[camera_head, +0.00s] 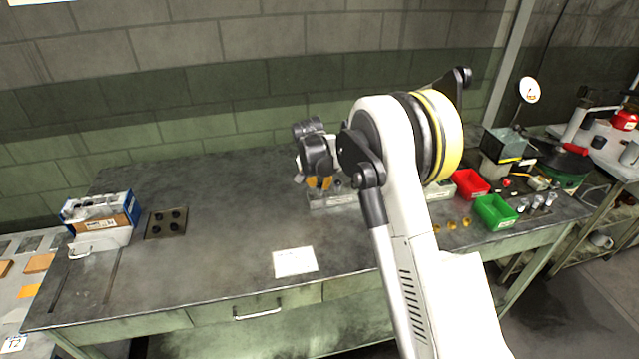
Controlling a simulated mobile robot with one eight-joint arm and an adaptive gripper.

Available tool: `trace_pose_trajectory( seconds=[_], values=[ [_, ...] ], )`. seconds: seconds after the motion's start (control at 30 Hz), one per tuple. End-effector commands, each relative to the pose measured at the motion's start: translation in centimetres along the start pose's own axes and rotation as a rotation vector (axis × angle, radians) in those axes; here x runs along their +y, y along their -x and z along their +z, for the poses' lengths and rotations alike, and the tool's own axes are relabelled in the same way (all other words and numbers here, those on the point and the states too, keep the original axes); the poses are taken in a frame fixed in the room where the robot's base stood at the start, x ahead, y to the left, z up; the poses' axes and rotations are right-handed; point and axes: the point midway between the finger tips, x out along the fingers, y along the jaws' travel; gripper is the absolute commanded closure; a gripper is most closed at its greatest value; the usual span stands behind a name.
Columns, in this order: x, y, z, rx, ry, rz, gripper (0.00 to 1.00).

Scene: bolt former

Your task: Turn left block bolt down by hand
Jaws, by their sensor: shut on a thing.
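A grey metal block (330,200) lies on the workbench near its middle, and my arm hides part of it. A further stretch of grey metal shows just right of my arm. My gripper (319,184), with orange fingertips, points down over the left end of the block. Its fingers are close together, shut on the left block bolt. The bolt itself is hidden by the fingers, so its height and tilt cannot be told.
A white paper (295,262) lies on the dark workbench (220,270). A blue box (98,212) and a dark plate with holes (166,223) are at left. Red (470,184) and green (495,212) bins, small brass parts (452,225) and a gauge (528,90) are at right.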

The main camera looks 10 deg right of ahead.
Motion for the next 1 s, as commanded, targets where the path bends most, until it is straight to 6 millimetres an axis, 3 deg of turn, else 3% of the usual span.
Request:
trace_pose_trajectory(
  seconds=[1.0],
  values=[
    [-0.19,-0.08,-0.09,-0.002,-0.858,0.356,1.00]
  ],
)
